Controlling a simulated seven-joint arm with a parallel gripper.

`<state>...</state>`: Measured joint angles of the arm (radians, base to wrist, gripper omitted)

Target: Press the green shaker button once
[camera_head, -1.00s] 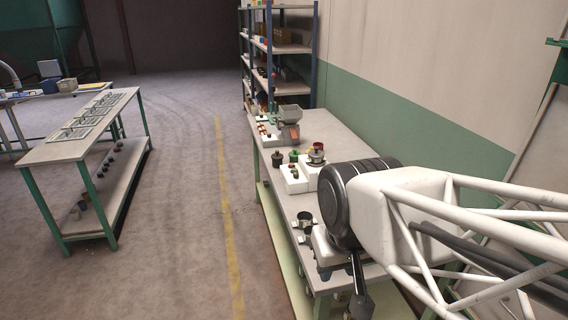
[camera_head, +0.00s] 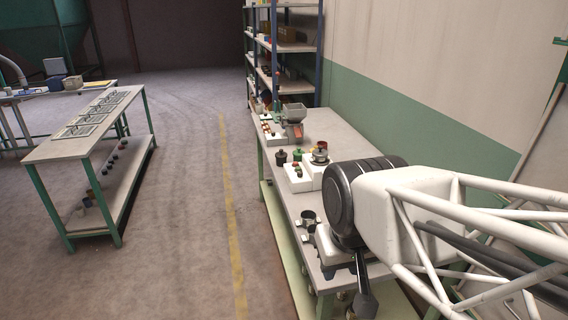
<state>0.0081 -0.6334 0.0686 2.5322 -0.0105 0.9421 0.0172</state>
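A white control box (camera_head: 298,180) stands on the long workbench (camera_head: 340,123), left of my arm. Small dark and coloured buttons show on its top, too small to tell which one is the green shaker button. A green-topped dark pot (camera_head: 298,156) stands just behind the box. My gripper (camera_head: 362,296) hangs below my black wrist joint at the near end of the bench. Only a dark finger-like part of it shows, apart from the control box. My arm hides the rest, and whether it is open cannot be seen.
A round machine with a coloured top (camera_head: 320,152) stands right of the control box. A grey hopper (camera_head: 293,114) is farther back. A dark ring-shaped holder (camera_head: 308,218) lies nearer. A shelf rack (camera_head: 287,60) stands behind the bench.

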